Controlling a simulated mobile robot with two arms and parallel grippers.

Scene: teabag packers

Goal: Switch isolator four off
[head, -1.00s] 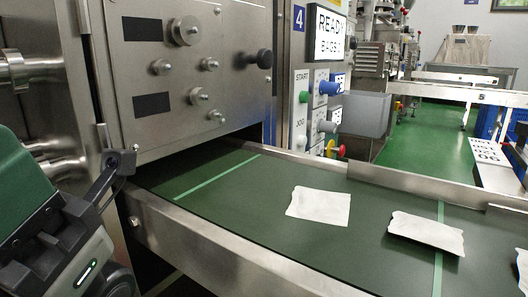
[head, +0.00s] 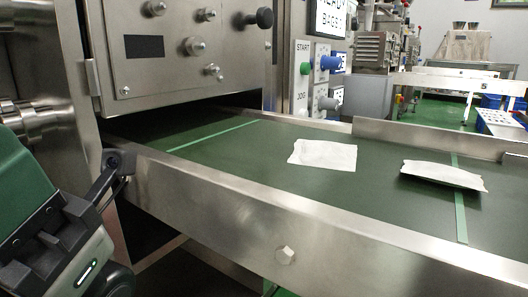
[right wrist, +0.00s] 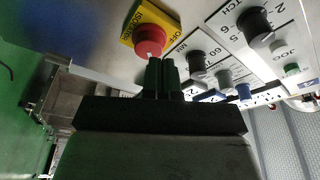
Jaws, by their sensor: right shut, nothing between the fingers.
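A red knob (right wrist: 149,41) on a yellow plate (right wrist: 128,22) marked OFF and ISOLATOR is at the top of the right wrist view. My right gripper (right wrist: 161,62) is shut and empty, with its dark fingertips just at the knob's lower edge. I cannot tell whether they touch it. The fingers hide a little of that edge. The knob's turned position is unclear. In the head view the isolator does not show. My left arm is at the lower left there, but its finger opening cannot be made out.
In the right wrist view, a black selector knob (right wrist: 255,22) and several smaller knobs sit right of the isolator. In the head view, a green conveyor belt (head: 240,165) carries two white packets, a flat one (head: 322,154) and another (head: 443,175). A metal rail (head: 230,210) edges the belt.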

